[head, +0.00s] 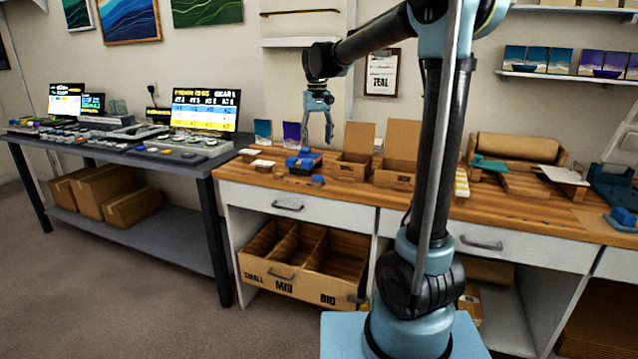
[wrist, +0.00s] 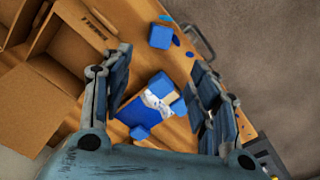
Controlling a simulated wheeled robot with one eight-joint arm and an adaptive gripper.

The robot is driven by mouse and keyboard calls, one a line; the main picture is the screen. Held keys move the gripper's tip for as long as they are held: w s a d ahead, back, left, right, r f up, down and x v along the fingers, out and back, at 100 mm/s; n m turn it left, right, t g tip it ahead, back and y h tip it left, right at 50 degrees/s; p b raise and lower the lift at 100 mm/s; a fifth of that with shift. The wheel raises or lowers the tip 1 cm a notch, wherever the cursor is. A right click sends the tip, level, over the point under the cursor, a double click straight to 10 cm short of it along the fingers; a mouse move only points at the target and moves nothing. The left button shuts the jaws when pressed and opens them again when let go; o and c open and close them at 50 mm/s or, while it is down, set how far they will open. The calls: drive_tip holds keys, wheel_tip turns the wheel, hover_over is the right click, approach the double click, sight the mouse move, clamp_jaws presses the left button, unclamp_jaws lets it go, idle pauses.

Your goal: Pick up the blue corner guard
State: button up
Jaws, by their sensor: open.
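Several small blue pieces lie on the wooden bench, and I cannot tell for certain which is the corner guard. One blue block (head: 318,180) lies alone near the bench's front edge; it also shows at the top of the wrist view (wrist: 160,36). A cluster of blue pieces (head: 303,162) lies just behind it. In the wrist view a small blue block (wrist: 140,131) sits at the lower end of this cluster, against a blue panel with a white patch (wrist: 140,108). My gripper (head: 319,141) is open and empty, pointing down above the cluster, which shows between its fingers (wrist: 163,105).
Open cardboard boxes (head: 352,166) stand right of the blue pieces, close to my gripper. White cards (head: 262,163) lie to the left. A dark table with screens (head: 205,108) adjoins the bench at left. A divided drawer (head: 300,282) is below.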

sight(318, 176)
wheel_tip(318, 176, down, 13)
drive_tip(key=shift+s+r, duration=0.1)
drive_tip(key=shift+s, duration=0.05)
idle(0.5)
drive_tip(key=c, duration=0.8)
